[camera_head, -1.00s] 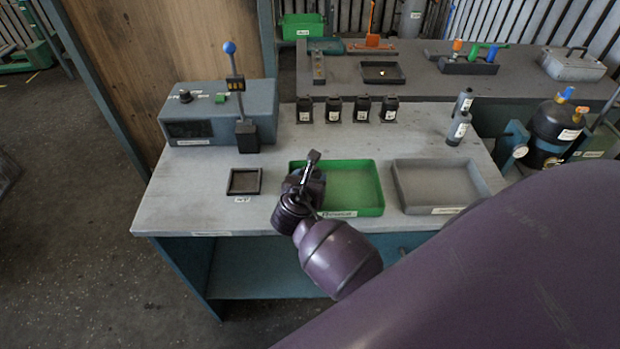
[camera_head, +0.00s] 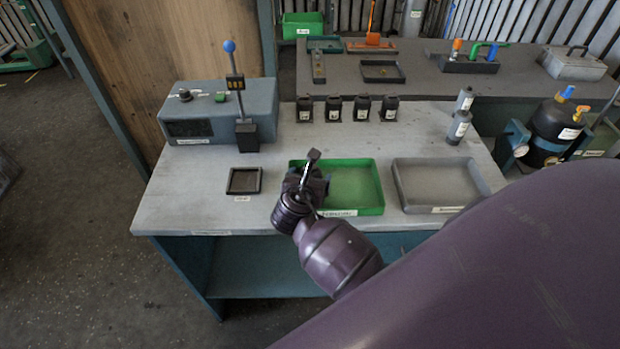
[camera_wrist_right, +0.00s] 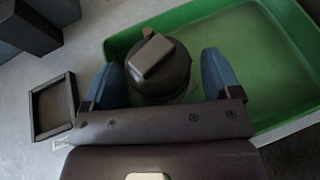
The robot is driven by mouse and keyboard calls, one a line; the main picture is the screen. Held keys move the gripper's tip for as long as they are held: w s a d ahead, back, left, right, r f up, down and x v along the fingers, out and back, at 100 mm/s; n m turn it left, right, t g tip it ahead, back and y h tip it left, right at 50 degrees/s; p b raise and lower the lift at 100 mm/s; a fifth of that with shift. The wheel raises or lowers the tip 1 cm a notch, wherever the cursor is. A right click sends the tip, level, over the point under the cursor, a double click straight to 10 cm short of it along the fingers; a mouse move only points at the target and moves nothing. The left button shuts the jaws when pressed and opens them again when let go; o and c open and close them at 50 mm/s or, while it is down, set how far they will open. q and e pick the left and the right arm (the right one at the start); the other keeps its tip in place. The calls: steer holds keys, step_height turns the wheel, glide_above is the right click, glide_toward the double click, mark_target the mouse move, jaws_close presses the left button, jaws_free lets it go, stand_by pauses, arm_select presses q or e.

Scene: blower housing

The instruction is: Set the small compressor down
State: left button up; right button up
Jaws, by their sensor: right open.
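The small compressor, a dark round body with a raised block on top (camera_wrist_right: 158,62), stands at the left end of the green tray (camera_wrist_right: 265,60). My right gripper (camera_wrist_right: 162,82) is open, with one blue finger on each side of it; small gaps show between the fingers and the body. In the head view, my right gripper (camera_head: 313,184) is over the left end of the green tray (camera_head: 368,209) and hides most of what is there. The compressor's underside is hidden. My left gripper is not in view.
A grey tray (camera_head: 402,198) lies to the right and a small dark square tray (camera_head: 231,190) to the left. A control box (camera_head: 190,130) with a blue-knobbed lever stands behind left. Several black blocks (camera_head: 333,108) line the table's back. The tabletop between is clear.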

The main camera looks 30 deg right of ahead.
steer(key=v, duration=1.1)
steer(key=s+d+f+m+t+y, duration=0.2)
steer(key=s+f+m+y, duration=0.7)
steer(key=m, duration=1.6)
steer(key=shift+s+d+f+m+y, duration=0.3)
steer(key=shift+s+d+f, duration=0.95)
steer(key=shift+s+f, duration=1)
steer(key=shift+s+r, duration=0.25)
steer(key=shift+r, duration=0.05)
